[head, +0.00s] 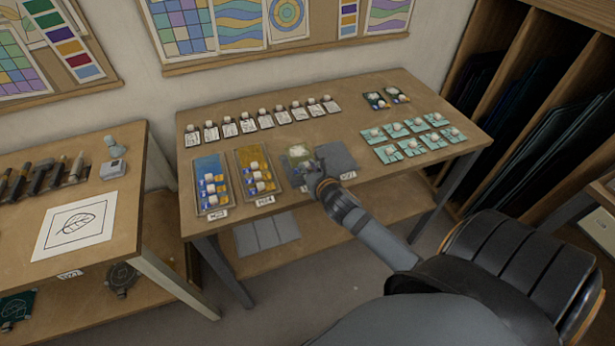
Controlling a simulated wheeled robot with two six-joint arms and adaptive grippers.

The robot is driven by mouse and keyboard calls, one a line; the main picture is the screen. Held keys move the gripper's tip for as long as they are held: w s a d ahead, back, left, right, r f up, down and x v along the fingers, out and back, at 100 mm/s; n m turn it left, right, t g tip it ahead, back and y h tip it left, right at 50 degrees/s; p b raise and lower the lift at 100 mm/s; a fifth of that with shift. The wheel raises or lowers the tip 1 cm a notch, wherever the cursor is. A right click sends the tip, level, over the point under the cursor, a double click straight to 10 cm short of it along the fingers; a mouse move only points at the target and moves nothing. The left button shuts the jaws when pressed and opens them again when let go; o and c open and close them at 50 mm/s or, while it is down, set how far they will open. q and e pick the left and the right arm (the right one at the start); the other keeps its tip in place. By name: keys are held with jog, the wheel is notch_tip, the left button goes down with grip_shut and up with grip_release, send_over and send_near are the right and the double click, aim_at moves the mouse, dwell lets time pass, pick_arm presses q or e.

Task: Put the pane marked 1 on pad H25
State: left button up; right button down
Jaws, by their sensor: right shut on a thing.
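My right gripper (316,166) is over the front middle of the table, shut on a small pane that it mostly hides; I cannot read the pane's mark. Just behind the fingers is a greenish patch with a pale knob (299,151); I cannot tell whether it is the held pane or another one. A dark grey pad (338,156) lies to the right of the fingers, partly covered by my wrist. The pad labels are too small to read surely. My left gripper is not in view.
A second table (130,205) stands at left, a rack (560,60) at right.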

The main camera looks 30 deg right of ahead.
jog(key=shift+w+f, duration=0.25)
jog(key=shift+f, duration=1.65)
jog(key=c, duration=1.2)
grip_release()
jog(key=shift+f, duration=0.15)
jog(key=shift+r, duration=0.25)
jog(key=b+v, duration=0.1)
jog(key=v, duration=1.1)
jog(key=shift+f, duration=0.15)
